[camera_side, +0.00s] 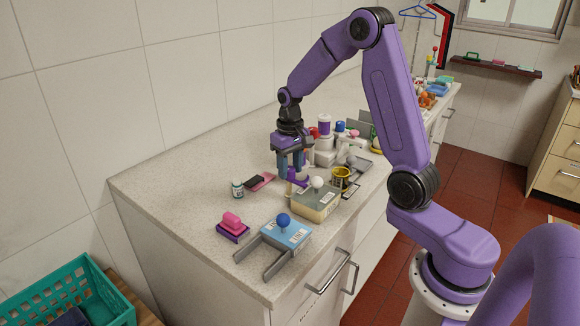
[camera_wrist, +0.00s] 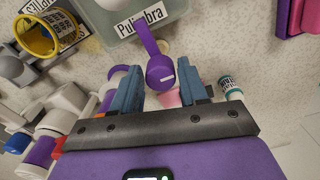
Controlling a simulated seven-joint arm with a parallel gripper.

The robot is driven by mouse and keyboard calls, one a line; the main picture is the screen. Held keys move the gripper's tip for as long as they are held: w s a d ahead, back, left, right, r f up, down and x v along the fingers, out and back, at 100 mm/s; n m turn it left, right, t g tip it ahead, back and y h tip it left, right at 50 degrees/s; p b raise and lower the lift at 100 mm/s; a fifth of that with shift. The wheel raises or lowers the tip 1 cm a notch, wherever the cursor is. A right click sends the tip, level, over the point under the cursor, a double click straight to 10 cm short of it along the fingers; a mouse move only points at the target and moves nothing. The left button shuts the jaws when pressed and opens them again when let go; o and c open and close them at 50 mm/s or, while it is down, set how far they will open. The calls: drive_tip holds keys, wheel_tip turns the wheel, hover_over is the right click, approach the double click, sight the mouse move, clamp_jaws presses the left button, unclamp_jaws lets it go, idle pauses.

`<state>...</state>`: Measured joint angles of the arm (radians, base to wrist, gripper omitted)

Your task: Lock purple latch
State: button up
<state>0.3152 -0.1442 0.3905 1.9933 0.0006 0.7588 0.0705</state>
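The purple latch (camera_wrist: 158,62) is a curved strap with a rounded end, beside the pale box labelled "Pulimbra" (camera_wrist: 122,22). In the side view the latch (camera_side: 297,178) shows beneath my gripper (camera_side: 291,170), at the back-left side of the box (camera_side: 316,207), which has a white ball knob on top. My gripper is open, its two blue fingers apart. In the wrist view the latch's rounded end appears between the fingertips of my gripper (camera_wrist: 158,70). I cannot tell whether either finger touches it.
A blue box with a blue knob (camera_side: 287,232) and grey arms stands nearer the front. A yellow cup (camera_side: 341,178) stands right of the gripper. Several bottles crowd behind. The counter at far left is clear.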

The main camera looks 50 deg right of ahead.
sight(290, 169)
drive_tip(key=shift+o, duration=0.9)
wheel_tip(290, 169, up, 17)
drive_tip(key=shift+r, duration=0.2)
drive_tip(key=s+a+f+n, duration=0.4)
drive_tip(key=s+a+n, duration=0.3)
drive_tip(key=s+a, duration=0.45)
drive_tip(key=s+a+f+n, duration=0.2)
drive_tip(key=s+f+n, duration=0.1)
drive_tip(key=s, duration=0.6)
drive_tip(key=s+a+f+n, duration=0.1)
drive_tip(key=s+f+n, duration=0.2)
drive_tip(key=s, duration=0.6)
drive_tip(key=shift+s+a+f+n, duration=0.15)
drive_tip(key=shift+a+f+n, duration=0.2)
drive_tip(key=shift+n, duration=0.85)
